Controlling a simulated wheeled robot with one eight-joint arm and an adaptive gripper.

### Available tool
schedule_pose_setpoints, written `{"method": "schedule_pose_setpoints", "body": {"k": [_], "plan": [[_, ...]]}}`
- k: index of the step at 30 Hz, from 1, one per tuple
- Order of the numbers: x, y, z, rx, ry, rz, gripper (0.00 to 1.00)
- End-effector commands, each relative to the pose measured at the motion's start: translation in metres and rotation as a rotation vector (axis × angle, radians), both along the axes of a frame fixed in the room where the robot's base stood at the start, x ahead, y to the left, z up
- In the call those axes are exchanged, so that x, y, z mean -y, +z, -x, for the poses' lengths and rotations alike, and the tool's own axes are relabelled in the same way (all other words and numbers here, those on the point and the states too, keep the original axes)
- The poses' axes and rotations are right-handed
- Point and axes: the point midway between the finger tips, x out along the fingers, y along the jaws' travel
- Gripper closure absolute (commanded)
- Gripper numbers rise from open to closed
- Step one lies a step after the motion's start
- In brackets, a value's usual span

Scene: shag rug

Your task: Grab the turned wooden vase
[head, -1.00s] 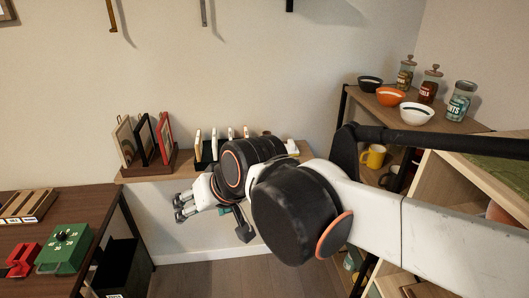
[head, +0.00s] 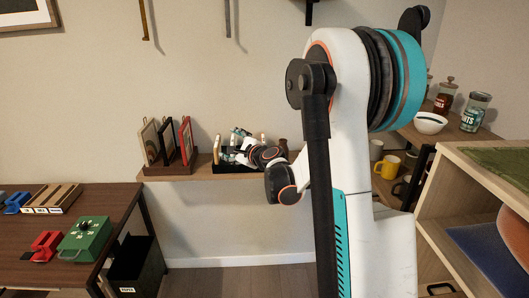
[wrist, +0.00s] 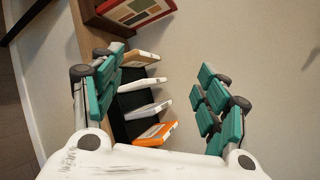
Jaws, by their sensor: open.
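A small dark brown turned shape, which looks like the wooden vase (head: 283,147), stands at the right end of the wall shelf in the head view. My arm partly hides it. My gripper (head: 240,142) is over the middle of that shelf, to the left of the vase, apart from it. In the wrist view my gripper (wrist: 163,95) is open and empty, its teal-padded fingers spread wide. Between and beyond the fingers is a black rack with several upright pale-edged items. I cannot make out the vase in the wrist view.
The black rack (head: 230,168) sits on the wall shelf (head: 185,175). A wooden holder with framed pictures (head: 168,148) stands left of it. A desk with a green box (head: 84,238) is at left. Shelving with a yellow mug (head: 388,167) and a white bowl (head: 430,123) is at right.

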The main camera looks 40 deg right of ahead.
Motion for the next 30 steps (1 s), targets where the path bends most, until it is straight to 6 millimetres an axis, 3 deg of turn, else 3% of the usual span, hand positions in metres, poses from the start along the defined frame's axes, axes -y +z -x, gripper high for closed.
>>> {"method": "schedule_pose_setpoints", "body": {"k": [1, 6, 12, 15, 20, 23, 30], "plan": [[0.03, -0.016, -0.003, 0.027, -0.059, -0.081, 0.32], [0.119, -0.067, 0.001, 0.141, -0.244, -0.389, 0.32], [0.2, -0.122, 0.025, 0.275, -0.403, -0.682, 0.32], [0.224, -0.141, 0.036, 0.323, -0.449, -0.776, 0.32], [0.242, -0.155, 0.044, 0.359, -0.482, -0.846, 0.32], [0.247, -0.158, 0.035, 0.364, -0.485, -0.855, 0.32], [0.264, -0.158, -0.007, 0.362, -0.483, -0.853, 0.32]]}}
